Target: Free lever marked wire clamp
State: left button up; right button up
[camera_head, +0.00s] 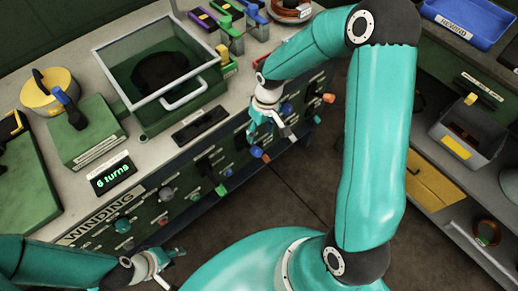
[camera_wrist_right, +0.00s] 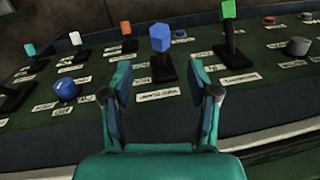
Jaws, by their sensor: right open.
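The control panel (camera_head: 190,180) has rows of levers and knobs with small labels. I cannot read which label says wire clamp. In the right wrist view a blue-capped lever (camera_wrist_right: 161,42) on a black stem stands upright beyond the gap between my fingers. My right gripper (camera_wrist_right: 162,95) is open and empty, with its fingers pointing at the panel and apart from that lever. In the head view my right gripper (camera_head: 270,131) hangs in front of the panel's right part. My left gripper (camera_head: 172,267) is low at the panel's left end, apparently open and empty.
On the bench stand a clear-lidded box (camera_head: 160,75), a yellow spool (camera_head: 50,90) and a "6 turns" display (camera_head: 112,176). Shelves with a grey bin (camera_head: 465,135) are at right.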

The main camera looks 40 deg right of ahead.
aim_at(257, 149)
jog(key=f, duration=0.3)
jog(key=a+f, duration=0.1)
jog(key=f, duration=0.7)
jog(key=shift+a, duration=0.2)
grip_shut()
